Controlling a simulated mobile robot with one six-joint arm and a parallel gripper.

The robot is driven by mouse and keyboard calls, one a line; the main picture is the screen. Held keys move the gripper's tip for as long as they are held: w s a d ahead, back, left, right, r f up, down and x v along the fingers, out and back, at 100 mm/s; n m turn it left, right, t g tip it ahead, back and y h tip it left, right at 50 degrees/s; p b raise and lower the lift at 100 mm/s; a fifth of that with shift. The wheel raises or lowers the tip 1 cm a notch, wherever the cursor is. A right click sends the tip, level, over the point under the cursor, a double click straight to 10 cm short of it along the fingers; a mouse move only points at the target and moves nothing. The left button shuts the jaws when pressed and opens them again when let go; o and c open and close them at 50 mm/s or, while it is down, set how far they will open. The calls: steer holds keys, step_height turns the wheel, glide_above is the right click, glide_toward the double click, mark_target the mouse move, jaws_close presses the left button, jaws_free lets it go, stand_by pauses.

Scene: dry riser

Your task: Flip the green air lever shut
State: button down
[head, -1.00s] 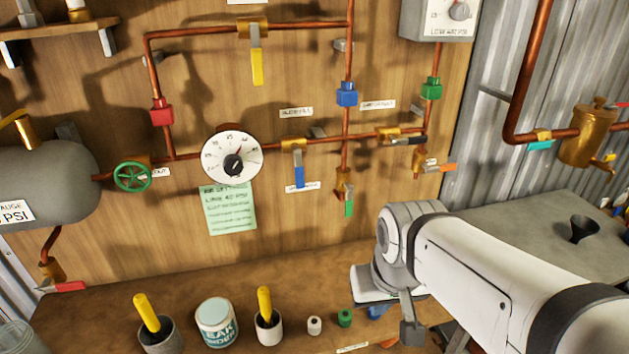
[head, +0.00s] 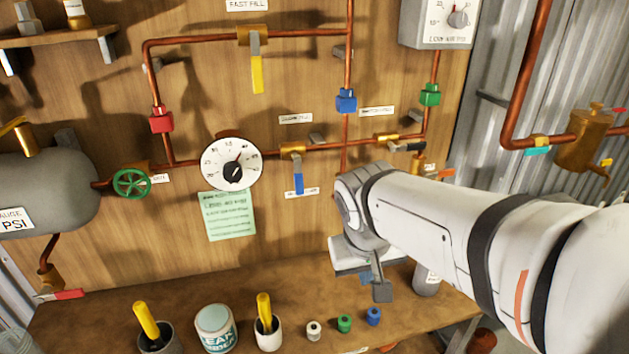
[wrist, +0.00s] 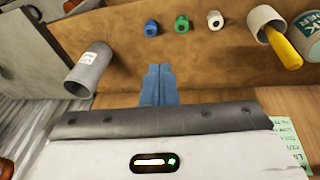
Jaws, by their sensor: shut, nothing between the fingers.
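The green lever, which hung below a brass valve on the lower middle of the board, is hidden behind my arm in the head view. It does not show in the wrist view. The copper pipe (head: 345,128) above that valve is visible down to my arm. My gripper (wrist: 157,72) shows in the wrist view as two blue fingers pressed together, with nothing between them.
A blue lever (head: 299,184) hangs left of my wrist, and a black lever (head: 409,147) lies above my arm. A dial gauge (head: 229,163) is further left. Below, the bench (head: 200,280) holds pots, a tin and small white, green and blue spools. A grey cylinder (wrist: 88,68) stands nearby.

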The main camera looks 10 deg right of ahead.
steer(key=w+a+r+t+h, duration=0.1)
steer(key=w+a+r, duration=0.2)
steer(key=w, duration=0.3)
steer(key=w+a+r+t+h+p, duration=0.1)
steer(key=w+a+r+h, duration=0.1)
steer(key=w+r, duration=0.3)
steer(key=shift+w+a+t+h+p, duration=0.3)
steer(key=shift+w+a, duration=0.4)
steer(key=shift+w, duration=0.35)
steer(key=p+x, duration=0.1)
steer(key=x, duration=0.9)
